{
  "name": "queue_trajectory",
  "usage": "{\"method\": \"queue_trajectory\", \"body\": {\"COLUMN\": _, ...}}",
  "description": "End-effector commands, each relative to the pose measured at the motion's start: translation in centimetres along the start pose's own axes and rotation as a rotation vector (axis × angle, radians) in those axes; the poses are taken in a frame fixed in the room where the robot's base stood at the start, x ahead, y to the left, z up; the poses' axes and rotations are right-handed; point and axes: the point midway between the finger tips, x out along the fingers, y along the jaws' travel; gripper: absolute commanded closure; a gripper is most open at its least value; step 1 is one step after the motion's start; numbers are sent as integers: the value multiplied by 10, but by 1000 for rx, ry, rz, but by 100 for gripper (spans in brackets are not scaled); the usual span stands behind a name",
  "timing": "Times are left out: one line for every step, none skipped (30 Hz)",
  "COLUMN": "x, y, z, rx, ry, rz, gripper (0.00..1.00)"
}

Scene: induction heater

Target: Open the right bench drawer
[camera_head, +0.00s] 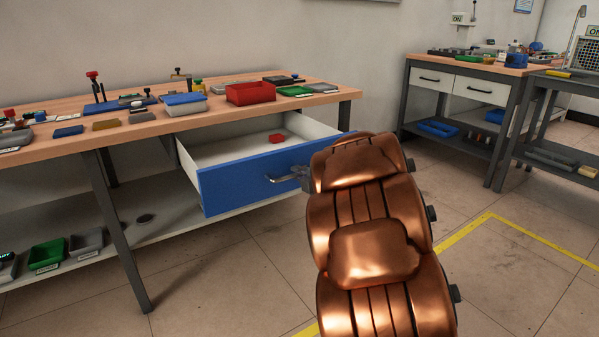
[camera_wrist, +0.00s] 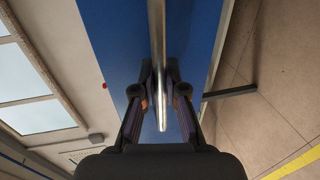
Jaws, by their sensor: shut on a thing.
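The right bench drawer has a blue front (camera_head: 238,186) and stands pulled out from under the wooden bench top, its light interior showing. A small red object (camera_head: 277,138) lies inside it. A metal bar handle (camera_head: 281,180) is on the blue front. My gripper (camera_head: 299,178) is at the right part of the handle, and my arm hides the right end of the front. In the wrist view, the handle (camera_wrist: 157,60) runs between the two fingers of my gripper (camera_wrist: 160,88), which are closed around it against the blue front (camera_wrist: 115,40).
The bench top (camera_head: 220,115) carries a red bin (camera_head: 250,93), a green tray (camera_head: 294,91) and several tools. A lower shelf (camera_head: 170,215) runs beneath. Another bench with white drawers (camera_head: 431,78) stands at the right. The floor in front of the drawer is clear.

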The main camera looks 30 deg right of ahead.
Motion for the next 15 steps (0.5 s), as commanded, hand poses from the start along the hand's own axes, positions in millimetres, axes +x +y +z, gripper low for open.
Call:
{"method": "queue_trajectory", "body": {"x": -1, "y": 0, "z": 0, "rx": 0, "ry": -1, "rz": 0, "gripper": 100}}
{"method": "queue_trajectory", "body": {"x": -1, "y": 0, "z": 0, "rx": 0, "ry": -1, "rz": 0, "gripper": 100}}
{"method": "queue_trajectory", "body": {"x": -1, "y": 0, "z": 1, "rx": 0, "ry": -1, "rz": 0, "gripper": 100}}
{"method": "queue_trajectory", "body": {"x": -1, "y": 0, "z": 1, "rx": 0, "ry": -1, "rz": 0, "gripper": 100}}
{"method": "queue_trajectory", "body": {"x": -1, "y": 0, "z": 1, "rx": 0, "ry": -1, "rz": 0, "gripper": 100}}
{"method": "queue_trajectory", "body": {"x": -1, "y": 0, "z": 1, "rx": 0, "ry": -1, "rz": 0, "gripper": 100}}
{"method": "queue_trajectory", "body": {"x": -1, "y": 0, "z": 1, "rx": 0, "ry": -1, "rz": 0, "gripper": 100}}
{"method": "queue_trajectory", "body": {"x": -1, "y": 0, "z": 1, "rx": 0, "ry": -1, "rz": 0, "gripper": 100}}
{"method": "queue_trajectory", "body": {"x": -1, "y": 0, "z": 2, "rx": 0, "ry": -2, "rz": 0, "gripper": 100}}
{"method": "queue_trajectory", "body": {"x": -1, "y": 0, "z": 2, "rx": 0, "ry": -1, "rz": 0, "gripper": 100}}
{"method": "queue_trajectory", "body": {"x": -1, "y": 0, "z": 2, "rx": 0, "ry": -1, "rz": 0, "gripper": 100}}
{"method": "queue_trajectory", "body": {"x": -1, "y": 0, "z": 2, "rx": 0, "ry": -2, "rz": 0, "gripper": 86}}
{"method": "queue_trajectory", "body": {"x": -1, "y": 0, "z": 2, "rx": 1, "ry": -2, "rz": 0, "gripper": 83}}
{"method": "queue_trajectory", "body": {"x": -1, "y": 0, "z": 2, "rx": 0, "ry": -2, "rz": 0, "gripper": 80}}
{"method": "queue_trajectory", "body": {"x": -1, "y": 0, "z": 2, "rx": 0, "ry": -1, "rz": 0, "gripper": 76}}
